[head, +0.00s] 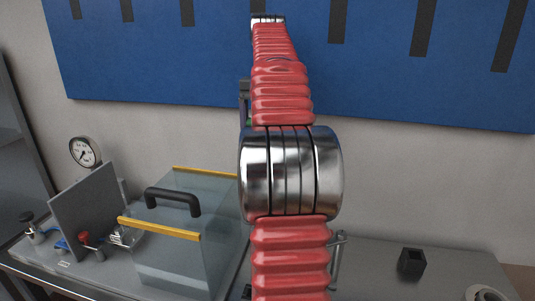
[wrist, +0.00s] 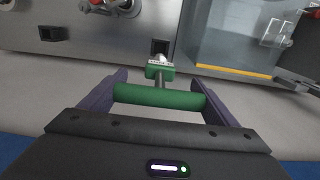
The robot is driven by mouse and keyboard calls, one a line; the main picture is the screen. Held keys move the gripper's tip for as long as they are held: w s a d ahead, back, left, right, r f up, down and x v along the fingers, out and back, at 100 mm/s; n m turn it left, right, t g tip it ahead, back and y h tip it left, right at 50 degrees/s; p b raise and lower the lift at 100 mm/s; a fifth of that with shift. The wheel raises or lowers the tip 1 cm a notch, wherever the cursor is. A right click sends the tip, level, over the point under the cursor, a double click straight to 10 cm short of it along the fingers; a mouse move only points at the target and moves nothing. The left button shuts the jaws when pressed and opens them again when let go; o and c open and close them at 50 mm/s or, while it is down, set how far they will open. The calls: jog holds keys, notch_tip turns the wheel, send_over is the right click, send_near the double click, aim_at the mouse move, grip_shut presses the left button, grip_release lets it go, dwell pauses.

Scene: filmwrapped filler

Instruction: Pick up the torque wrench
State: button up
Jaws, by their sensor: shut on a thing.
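The torque wrench, a green T-handled tool (wrist: 160,97), shows in the wrist view. Its thick green bar lies crosswise between the two dark fingers of my gripper (wrist: 155,81), which is shut on the bar. A thin shaft runs from the bar to a green block with a pale label and a silver end. The silver end appears just below a dark square opening (wrist: 160,45) at the bench edge; I cannot tell whether they touch. In the head view my red and silver arm hides most of the gripper and tool; only a sliver of green shows at its left edge.
A clear box (head: 180,250) with yellow edges and a black handle stands on the bench, left of my arm. A pressure gauge (head: 85,152) and grey panel (head: 88,212) are further left. A small black holder (head: 412,263) stands right. A blue board (head: 400,60) hangs behind.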

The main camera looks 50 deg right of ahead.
jog(key=shift+r, duration=2.5)
